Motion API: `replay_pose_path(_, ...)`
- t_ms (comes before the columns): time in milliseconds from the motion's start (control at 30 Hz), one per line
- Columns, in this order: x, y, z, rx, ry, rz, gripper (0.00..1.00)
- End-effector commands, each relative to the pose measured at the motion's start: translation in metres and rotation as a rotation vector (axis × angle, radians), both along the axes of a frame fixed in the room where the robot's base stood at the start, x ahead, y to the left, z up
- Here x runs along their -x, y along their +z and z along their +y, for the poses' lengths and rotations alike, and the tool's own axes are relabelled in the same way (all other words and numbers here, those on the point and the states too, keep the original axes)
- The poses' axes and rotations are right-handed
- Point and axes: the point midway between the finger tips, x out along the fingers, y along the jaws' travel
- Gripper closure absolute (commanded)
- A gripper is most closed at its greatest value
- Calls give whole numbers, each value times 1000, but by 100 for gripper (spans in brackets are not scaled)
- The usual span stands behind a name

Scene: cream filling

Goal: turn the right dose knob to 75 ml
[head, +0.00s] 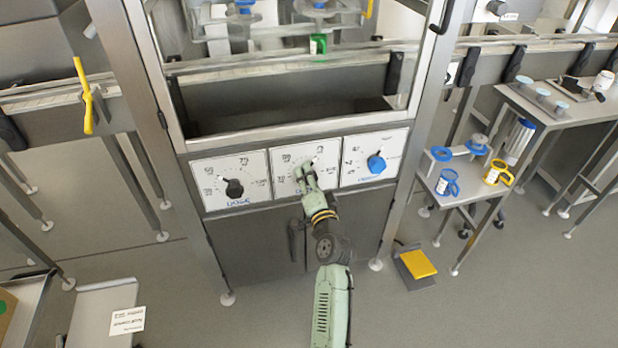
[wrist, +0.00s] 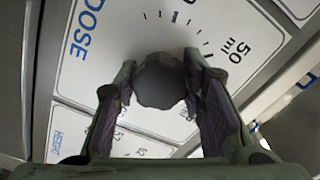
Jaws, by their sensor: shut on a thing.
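The front of the machine carries three white dial panels in the head view. My gripper (head: 305,170) reaches up to the middle panel (head: 284,157) and covers its knob there. In the wrist view my gripper (wrist: 160,72) has its two fingers on opposite sides of a dark grey knob (wrist: 159,82), shut on it. The panel around this knob (wrist: 110,50) reads DOSE, with tick marks and a "50 ml" label at the upper right. The knob's pointer is not clear, so I cannot tell its setting.
The left panel has a black knob (head: 234,188), the right one a blue knob (head: 376,164). Dark cabinet doors (head: 255,245) lie below. A side table at right bears a blue mug (head: 447,182) and a yellow mug (head: 497,173). A yellow pedal (head: 418,264) is on the floor.

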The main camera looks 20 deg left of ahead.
Motion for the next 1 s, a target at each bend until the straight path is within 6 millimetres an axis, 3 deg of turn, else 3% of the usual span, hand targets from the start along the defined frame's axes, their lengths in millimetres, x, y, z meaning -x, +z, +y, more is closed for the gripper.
replay_pose_path(133,0,0,0,1,-1,0,91)
replay_pose_path(167,0,0,0,1,-1,0,63)
replay_pose_path(467,0,0,0,2,0,-1,43)
replay_pose_path(800,2,0,-1,2,0,0,43)
replay_pose_path(1000,24,-1,-17,2,-3,1,43)
